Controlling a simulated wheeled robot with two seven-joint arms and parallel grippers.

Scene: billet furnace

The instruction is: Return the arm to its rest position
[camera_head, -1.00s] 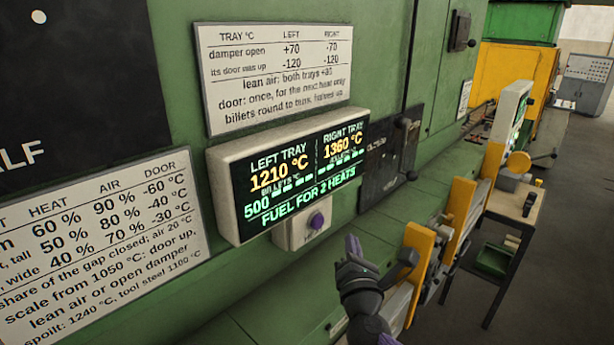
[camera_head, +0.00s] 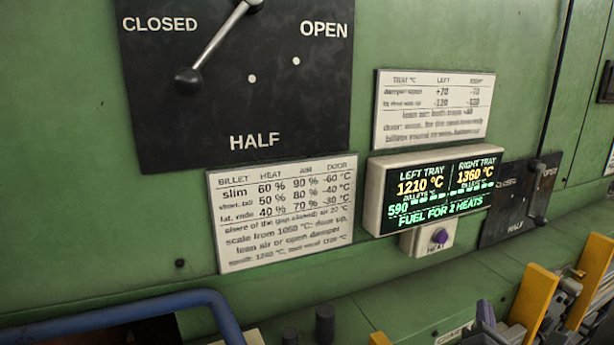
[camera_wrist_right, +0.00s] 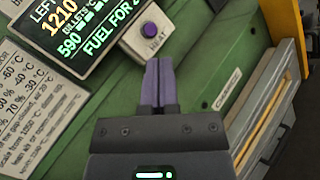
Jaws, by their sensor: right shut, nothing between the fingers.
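My right gripper (camera_head: 485,311) shows at the bottom edge in the head view, below and right of the purple HEAT button (camera_head: 440,237). Most of my right arm is out of the picture. In the right wrist view the gripper's purple fingers (camera_wrist_right: 158,84) are together with nothing between them. There the HEAT button (camera_wrist_right: 152,31) lies beyond the fingertips, with a gap that is hard to judge. The display (camera_head: 430,192) above the button reads left tray 1210 °C, right tray 1360 °C, 590 and FUEL FOR 2 HEATS. My left gripper is not in view.
A lever (camera_head: 215,48) on a large black plate points toward CLOSED. A smaller lever plate (camera_head: 510,203) is right of the display. Yellow posts (camera_head: 534,298) stand at the lower right, near my gripper. A blue bar (camera_head: 130,307) crosses the lower left.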

